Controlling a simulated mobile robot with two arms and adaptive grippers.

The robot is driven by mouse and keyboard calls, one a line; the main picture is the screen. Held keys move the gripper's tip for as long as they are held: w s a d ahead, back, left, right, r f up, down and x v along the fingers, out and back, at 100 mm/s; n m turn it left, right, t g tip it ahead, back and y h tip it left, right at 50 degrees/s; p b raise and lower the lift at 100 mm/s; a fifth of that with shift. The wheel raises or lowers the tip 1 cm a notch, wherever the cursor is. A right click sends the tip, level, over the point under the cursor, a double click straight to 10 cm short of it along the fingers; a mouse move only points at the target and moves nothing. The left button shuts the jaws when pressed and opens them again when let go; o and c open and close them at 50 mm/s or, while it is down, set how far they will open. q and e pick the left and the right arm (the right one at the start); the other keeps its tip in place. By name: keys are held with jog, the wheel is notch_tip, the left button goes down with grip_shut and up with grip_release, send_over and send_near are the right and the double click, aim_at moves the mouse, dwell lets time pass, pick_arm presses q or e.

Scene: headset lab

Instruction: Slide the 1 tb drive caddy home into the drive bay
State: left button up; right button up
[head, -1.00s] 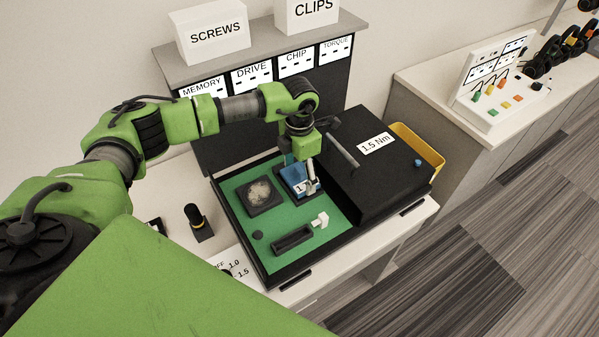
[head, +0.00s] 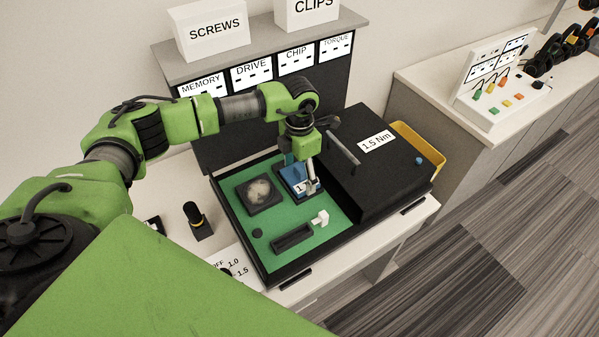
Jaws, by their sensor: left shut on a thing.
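The 1 TB drive caddy (head: 301,187) is blue with a white label, partly hidden by my gripper. It lies at the drive bay (head: 290,177), a dark-framed slot on the green board at the back right of the open case. I cannot tell how deep the caddy sits in the bay. My left gripper (head: 307,181) points down over the caddy and is shut on it. My right gripper is not in view.
The green board (head: 332,208) also holds a fan (head: 260,193), a dark slot (head: 292,238) and a white clip (head: 320,218). A black box marked 1.5 Nm (head: 385,165) stands close right of the gripper.

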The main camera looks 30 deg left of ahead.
aim_at(300, 169)
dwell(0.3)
pick_arm(q)
jog(key=o, duration=1.2)
jog(key=shift+o, duration=0.2)
notch_tip(300, 169, up, 12)
